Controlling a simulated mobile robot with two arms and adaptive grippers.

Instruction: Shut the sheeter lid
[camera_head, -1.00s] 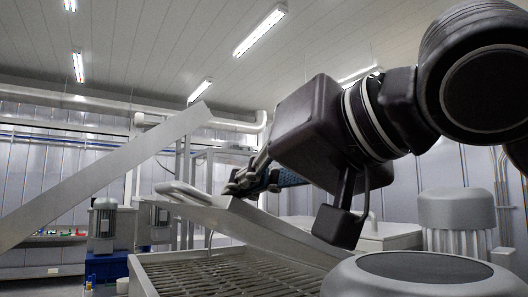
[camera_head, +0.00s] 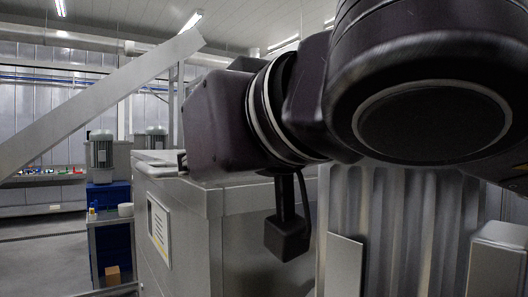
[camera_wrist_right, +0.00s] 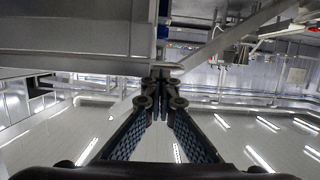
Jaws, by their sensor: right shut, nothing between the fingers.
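The sheeter (camera_head: 250,235) is a grey steel box with a label on its left side. My right gripper's fingers are hidden in the head view behind that dark wrist, which is above the lid. In the right wrist view, the fingers of my right gripper (camera_wrist_right: 163,88) are together and empty, close to a grey steel panel (camera_wrist_right: 75,38) that may be the lid or the sheeter body. My left gripper is not in view.
A motor (camera_head: 101,150) and a blue-fronted cabinet (camera_head: 110,235) stand behind at the left. A ribbed metal body (camera_head: 385,230) is close at the right. The floor at far left is clear.

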